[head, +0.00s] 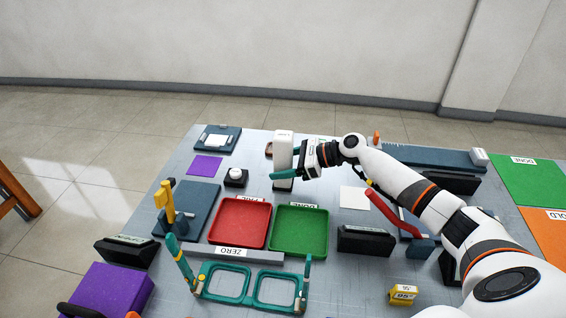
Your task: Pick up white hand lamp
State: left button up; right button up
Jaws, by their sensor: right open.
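The white hand lamp (284,146) stands upright near the far edge of the table, with a dark lower part. My right gripper (285,162) reaches in from the right and is open. One teal finger shows on the near side of the lamp and part of the other shows to its right. The lamp seems to lie between or close beside the fingers; contact cannot be told. My left gripper is not in view.
A red tray (240,223) and a green tray (300,232) lie nearer, with teal eyeglass frames (251,287) in front. A yellow tool (168,202) stands at left. A red-handled tool (382,206) is below my right forearm. A purple mat (205,166) lies flat.

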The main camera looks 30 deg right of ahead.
aim_at(279, 134)
jog(key=c, duration=1.2)
jog(key=shift+r, duration=0.15)
notch_tip(279, 134, up, 10)
jog(key=shift+f+p, duration=0.1)
jog(key=shift+p, duration=0.45)
